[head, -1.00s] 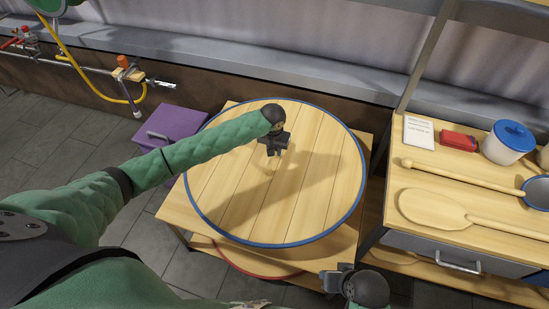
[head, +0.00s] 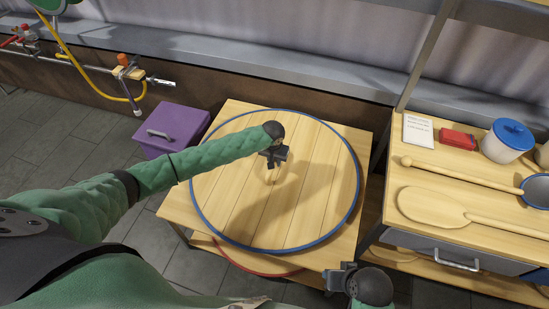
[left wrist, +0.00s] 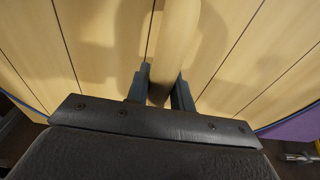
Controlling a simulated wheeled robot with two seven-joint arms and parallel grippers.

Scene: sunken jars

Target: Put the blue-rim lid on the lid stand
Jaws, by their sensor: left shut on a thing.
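The blue-rim lid (head: 235,205) is a large round disc of pale wooden planks with a blue edge. It lies level over the top of the wooden lid stand (head: 348,240), whose corners show around it. Whether it touches the stand or hovers just above it I cannot tell. My left gripper (head: 272,165) is above the lid's middle, shut on its wooden handle (left wrist: 175,45), which shows between the fingers in the left wrist view (left wrist: 160,90). My right gripper (head: 338,280) is at the stand's front right corner; its jaws are unclear.
A red-rimmed disc (head: 255,264) lies on the stand's lower shelf, mostly hidden. A purple box (head: 170,130) stands on the floor to the left. At right, a bench holds a wooden paddle (head: 430,207), a blue-lidded white pot (head: 508,140) and a red item (head: 457,138).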

